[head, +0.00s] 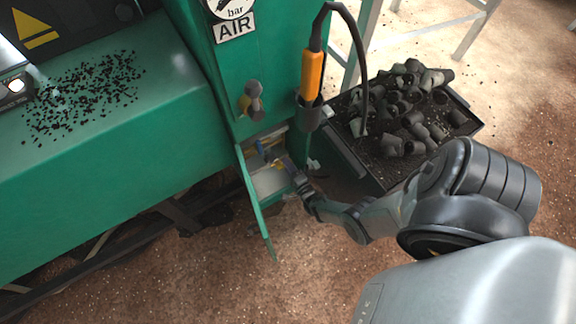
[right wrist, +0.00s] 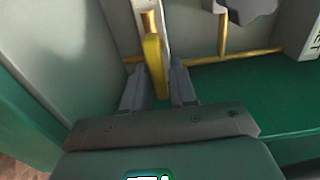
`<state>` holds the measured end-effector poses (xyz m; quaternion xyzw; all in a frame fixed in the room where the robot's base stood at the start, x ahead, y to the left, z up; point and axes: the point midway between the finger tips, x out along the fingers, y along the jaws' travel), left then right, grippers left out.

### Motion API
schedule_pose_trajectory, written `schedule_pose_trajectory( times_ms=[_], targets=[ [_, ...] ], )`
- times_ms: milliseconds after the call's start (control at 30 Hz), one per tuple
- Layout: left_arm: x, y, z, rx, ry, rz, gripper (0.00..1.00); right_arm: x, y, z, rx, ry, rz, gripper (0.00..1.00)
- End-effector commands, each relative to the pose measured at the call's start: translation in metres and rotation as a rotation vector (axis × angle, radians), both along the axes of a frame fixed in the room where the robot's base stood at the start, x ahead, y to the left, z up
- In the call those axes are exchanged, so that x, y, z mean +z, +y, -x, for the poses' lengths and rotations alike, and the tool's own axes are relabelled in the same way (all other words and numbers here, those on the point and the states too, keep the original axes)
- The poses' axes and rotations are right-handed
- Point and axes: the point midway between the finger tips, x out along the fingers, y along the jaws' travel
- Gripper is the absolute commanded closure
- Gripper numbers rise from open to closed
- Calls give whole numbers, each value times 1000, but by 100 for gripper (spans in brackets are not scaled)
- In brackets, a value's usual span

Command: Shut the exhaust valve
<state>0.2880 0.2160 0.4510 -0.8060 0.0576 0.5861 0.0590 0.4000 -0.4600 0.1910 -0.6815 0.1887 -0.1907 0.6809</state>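A yellow valve lever (right wrist: 154,66) stands upright in front of brass pipe inside a grey-walled compartment, in the right wrist view. I take it for the exhaust valve's handle; no label on it is readable. My right gripper (right wrist: 158,72) is open, with one finger on each side of the lever. A small gap shows on the lever's right; I cannot tell whether the left finger touches it. In the head view my right gripper (head: 282,162) reaches into the low open compartment, where small blue and yellow parts show. My left gripper is not in view.
The compartment's green door (head: 256,205) hangs open at its left. A grey knob (head: 253,88) and an orange-handled tool (head: 311,76) in a holder are above. A dark bin (head: 372,178) of grey plugs stands close to the right. Brass pipe (right wrist: 240,52) runs along the compartment's back.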

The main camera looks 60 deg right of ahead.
Motion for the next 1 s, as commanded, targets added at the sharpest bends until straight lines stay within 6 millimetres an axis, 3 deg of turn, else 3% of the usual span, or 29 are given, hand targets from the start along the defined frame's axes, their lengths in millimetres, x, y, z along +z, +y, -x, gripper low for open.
schedule_pose_trajectory(
  times_ms=[33, 167, 567, 1000],
  targets=[
    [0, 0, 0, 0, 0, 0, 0, 0, 0, 0, 0, 1, -1, 82],
    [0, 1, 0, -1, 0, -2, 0, 0, 0, 0, 0, 0, 0, 100],
    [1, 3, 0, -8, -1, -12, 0, 2, 0, 0, 1, 19, 33, 100],
    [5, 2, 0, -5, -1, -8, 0, 11, 3, -1, 0, 178, 297, 100]
  ],
)
